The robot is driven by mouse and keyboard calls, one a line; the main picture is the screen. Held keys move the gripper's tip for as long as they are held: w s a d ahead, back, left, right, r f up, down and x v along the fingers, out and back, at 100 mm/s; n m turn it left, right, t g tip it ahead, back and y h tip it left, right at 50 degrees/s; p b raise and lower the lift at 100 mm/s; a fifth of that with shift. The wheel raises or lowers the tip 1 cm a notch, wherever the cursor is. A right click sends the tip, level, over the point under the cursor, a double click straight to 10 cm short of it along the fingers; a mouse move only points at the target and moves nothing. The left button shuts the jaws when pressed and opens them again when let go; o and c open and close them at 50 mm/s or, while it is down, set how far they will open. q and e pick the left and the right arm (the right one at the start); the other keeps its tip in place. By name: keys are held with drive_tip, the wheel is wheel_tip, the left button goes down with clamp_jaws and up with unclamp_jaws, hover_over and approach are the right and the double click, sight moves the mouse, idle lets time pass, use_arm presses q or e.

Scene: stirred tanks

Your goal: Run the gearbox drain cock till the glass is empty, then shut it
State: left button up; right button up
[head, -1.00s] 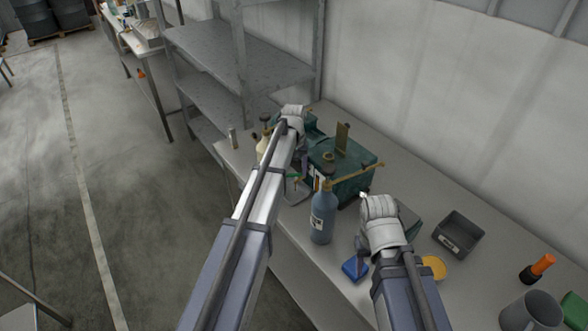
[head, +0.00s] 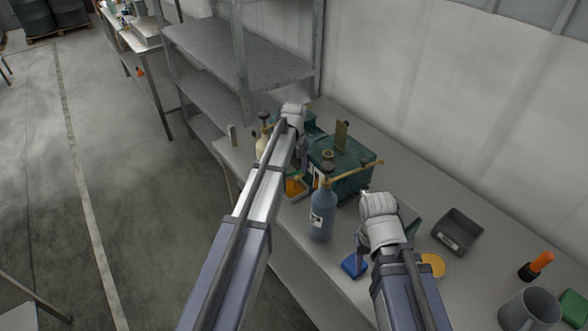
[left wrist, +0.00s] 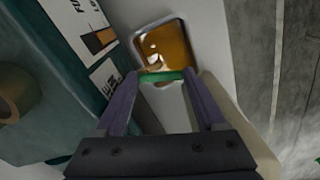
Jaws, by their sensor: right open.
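The gearbox (head: 352,170) is a dark green box on the bench; its wall fills the left of the left wrist view (left wrist: 40,60). My left gripper (left wrist: 160,76) has its fingers closed on the green cock handle (left wrist: 160,77), which spans the gap between the tips. Beyond it lies a metal tray (left wrist: 138,42) holding amber oil; the tray also shows in the head view (head: 288,196). A small gauge glass (left wrist: 101,40) beside a white label shows amber and dark parts; its exact level is unclear. My right gripper (head: 362,243) is open, partly hidden by its wrist, above a blue object.
A blue-grey bottle (head: 322,212) stands in front of the gearbox. The blue object (head: 354,265), a yellow round tin (head: 433,264), a dark bin (head: 458,232), a grey mug (head: 530,310) and an orange-topped item (head: 540,265) are on the right. Metal shelving (head: 240,60) stands behind left.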

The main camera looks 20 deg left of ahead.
use_arm(q)
drive_tip(key=o, duration=0.4)
drive_tip(key=shift+w+a, duration=0.3)
drive_tip(key=shift+w, duration=0.05)
drive_tip(key=shift+o, duration=0.2)
drive_tip(key=shift+r, duration=0.1)
drive_tip(key=shift+w+r, duration=0.1)
drive_tip(key=p, duration=0.8)
approach(294, 173)
drive_tip(key=shift+w+a, duration=0.2)
drive_tip(key=shift+w, duration=0.05)
drive_tip(key=shift+s+d+r, duration=0.2)
drive_tip(key=shift+f, duration=0.1)
